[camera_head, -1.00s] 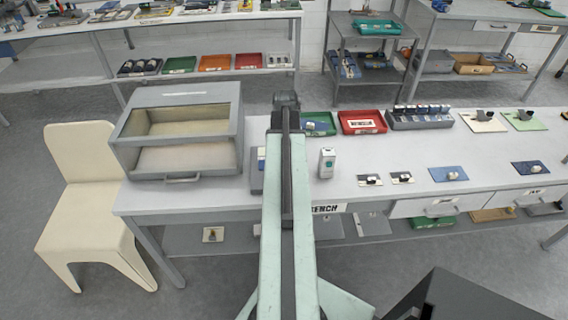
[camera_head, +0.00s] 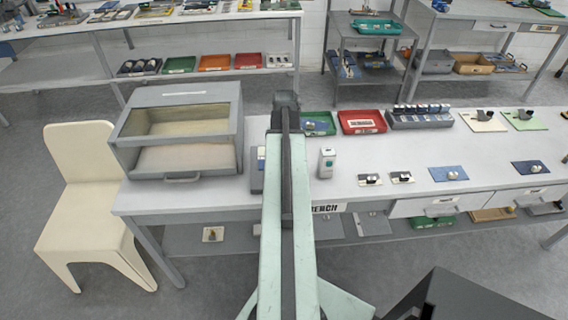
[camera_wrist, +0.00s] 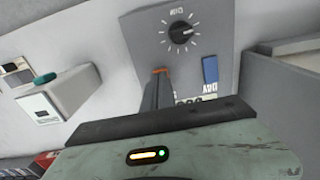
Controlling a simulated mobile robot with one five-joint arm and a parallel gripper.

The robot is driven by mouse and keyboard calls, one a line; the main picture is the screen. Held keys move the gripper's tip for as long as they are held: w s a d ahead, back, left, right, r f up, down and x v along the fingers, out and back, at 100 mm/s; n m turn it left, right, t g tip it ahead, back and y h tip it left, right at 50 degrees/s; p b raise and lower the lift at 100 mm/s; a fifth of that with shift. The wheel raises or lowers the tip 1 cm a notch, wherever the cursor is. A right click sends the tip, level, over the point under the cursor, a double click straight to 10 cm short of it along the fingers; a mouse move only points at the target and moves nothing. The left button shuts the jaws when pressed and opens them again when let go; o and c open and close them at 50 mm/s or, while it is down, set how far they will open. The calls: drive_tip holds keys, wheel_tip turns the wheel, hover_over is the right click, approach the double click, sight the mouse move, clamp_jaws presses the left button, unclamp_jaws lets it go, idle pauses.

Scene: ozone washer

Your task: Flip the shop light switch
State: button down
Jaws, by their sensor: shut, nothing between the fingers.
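I see no part clearly labelled as the shop light switch. In the wrist view a grey panel (camera_wrist: 205,60) bears a black round dial (camera_wrist: 179,33), a blue piece (camera_wrist: 210,69) and an upside-down label reading "DAY". My gripper (camera_wrist: 161,74) is shut and empty. Its narrow fingers, with orange at the tip, lie in front of the panel below the dial; contact cannot be told. A white box (camera_wrist: 55,107) with a teal piece on its edge is at the left. In the head view my arm hides the gripper and most of the grey panel (camera_head: 257,182).
In the head view a glass-fronted grey cabinet (camera_head: 181,177) stands left of my arm. The white box (camera_head: 327,163) is just right of it. Green (camera_head: 319,131) and red (camera_head: 362,130) trays lie behind. A cream chair (camera_head: 84,160) is left of the bench.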

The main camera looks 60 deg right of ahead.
drive_tip(key=shift+f+b, duration=0.75)
drive_tip(key=shift+f, duration=0.05)
drive_tip(key=shift+r, duration=0.15)
wheel_tip(320, 180, up, 7)
drive_tip(key=p, duration=0.7)
idle(0.4)
drive_tip(key=w+a+n, duration=0.5)
drive_tip(key=w+a, duration=1.1)
drive_tip(key=a, duration=0.4)
drive_tip(key=w+a+n, duration=0.3)
drive_tip(key=a, duration=1.2)
drive_tip(key=w+a+n, duration=0.2)
drive_tip(key=a, duration=1.3)
drive_tip(key=shift+w+a+n, duration=0.25)
drive_tip(key=shift+w+n, duration=0.15)
